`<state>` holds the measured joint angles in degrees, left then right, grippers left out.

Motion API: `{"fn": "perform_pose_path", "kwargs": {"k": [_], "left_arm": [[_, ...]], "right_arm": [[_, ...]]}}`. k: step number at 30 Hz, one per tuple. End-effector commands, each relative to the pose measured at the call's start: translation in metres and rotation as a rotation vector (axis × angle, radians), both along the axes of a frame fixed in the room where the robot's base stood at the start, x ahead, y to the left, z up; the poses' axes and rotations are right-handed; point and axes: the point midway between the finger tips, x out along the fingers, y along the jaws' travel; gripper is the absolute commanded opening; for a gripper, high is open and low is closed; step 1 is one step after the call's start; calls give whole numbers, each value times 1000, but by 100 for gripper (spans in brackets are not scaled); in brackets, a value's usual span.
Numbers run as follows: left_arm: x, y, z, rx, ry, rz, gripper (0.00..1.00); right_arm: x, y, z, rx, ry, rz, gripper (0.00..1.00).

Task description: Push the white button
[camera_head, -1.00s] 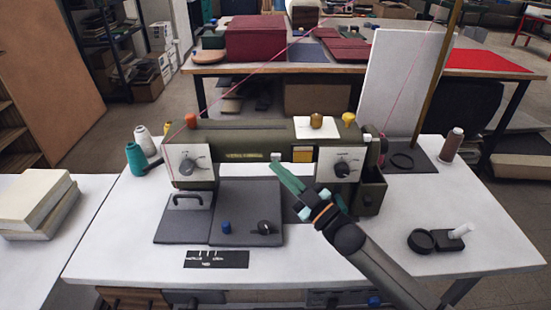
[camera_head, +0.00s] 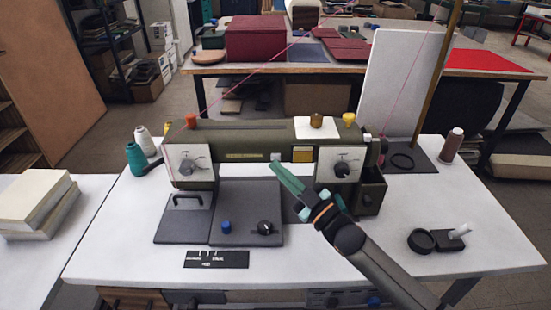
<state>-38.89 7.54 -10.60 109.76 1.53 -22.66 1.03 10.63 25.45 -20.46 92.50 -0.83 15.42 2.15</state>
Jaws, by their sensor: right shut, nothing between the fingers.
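The sewing machine (camera_head: 244,140) is dark olive green and stands across the white table. My right gripper (camera_head: 275,168) has green fingers, is shut and empty, and points up and left. Its fingertips appear just below the white button in the picture. I cannot tell whether they touch the machine. My left gripper is not in view.
Dials (camera_head: 188,166) sit on the machine's pale end panels. A grey plate (camera_head: 240,190) with a blue knob (camera_head: 226,227) lies in front. Thread spools (camera_head: 136,158) stand left. A black ring (camera_head: 421,241) and a white peg (camera_head: 460,231) are at the right.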

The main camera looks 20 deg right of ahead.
Motion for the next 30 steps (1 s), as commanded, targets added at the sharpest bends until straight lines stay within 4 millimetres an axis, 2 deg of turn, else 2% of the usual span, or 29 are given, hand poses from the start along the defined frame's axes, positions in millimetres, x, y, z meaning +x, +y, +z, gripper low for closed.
{"fn": "perform_pose_path", "kwargs": {"k": [30], "left_arm": [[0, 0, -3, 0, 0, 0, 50]], "right_arm": [[9, -3, 0, 0, 0, 0, 0]]}}
